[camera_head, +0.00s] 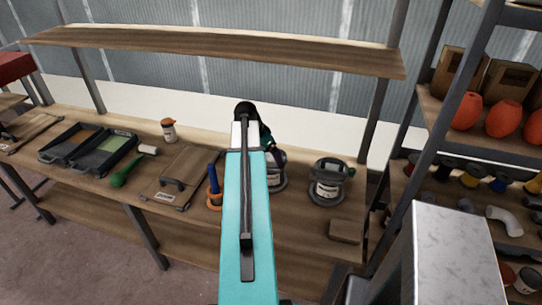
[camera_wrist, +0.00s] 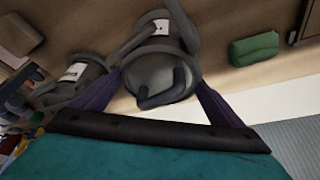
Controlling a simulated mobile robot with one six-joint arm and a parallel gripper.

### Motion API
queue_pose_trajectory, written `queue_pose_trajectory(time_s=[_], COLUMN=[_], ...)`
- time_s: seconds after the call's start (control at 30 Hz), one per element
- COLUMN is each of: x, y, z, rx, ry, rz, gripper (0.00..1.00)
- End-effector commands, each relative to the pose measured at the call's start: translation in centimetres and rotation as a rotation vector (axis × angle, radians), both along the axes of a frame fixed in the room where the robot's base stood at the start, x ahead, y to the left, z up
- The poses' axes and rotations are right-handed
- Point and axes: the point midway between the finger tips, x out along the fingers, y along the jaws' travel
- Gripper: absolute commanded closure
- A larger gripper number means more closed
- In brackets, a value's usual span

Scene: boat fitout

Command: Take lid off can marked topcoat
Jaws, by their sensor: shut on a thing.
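Two grey cans with pale labels stand on the wooden bench: a left can (camera_head: 274,178), partly hidden by my arm, and a right can (camera_head: 328,185). Their label text is too small to read. My gripper (camera_head: 272,156) is at the left can. In the wrist view, my dark fingers (camera_wrist: 156,95) are shut on the sides of its round grey lid (camera_wrist: 158,72), which has a dark bent handle (camera_wrist: 162,92). The held lid's can (camera_wrist: 157,27) shows just beyond it; I cannot tell whether they touch. The other can (camera_wrist: 78,78) is beside it.
A green block (camera_wrist: 254,48) lies near the held lid's can. A brown block (camera_head: 345,230) sits at the front right. A shelf (camera_head: 220,50) overhangs the bench's back.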

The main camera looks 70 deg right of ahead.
Motion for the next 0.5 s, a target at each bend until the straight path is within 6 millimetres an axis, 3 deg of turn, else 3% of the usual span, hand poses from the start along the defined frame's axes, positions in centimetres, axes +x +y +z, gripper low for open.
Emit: queue_pose_trajectory(time_s=[0.27,0.5], x=[0.0,0.1], y=[0.0,-0.1], z=[0.4,1.8], rx=[-0.001,-0.003], ry=[0.0,-0.001], rz=[0.0,0.001], gripper=[0.31,0.31])
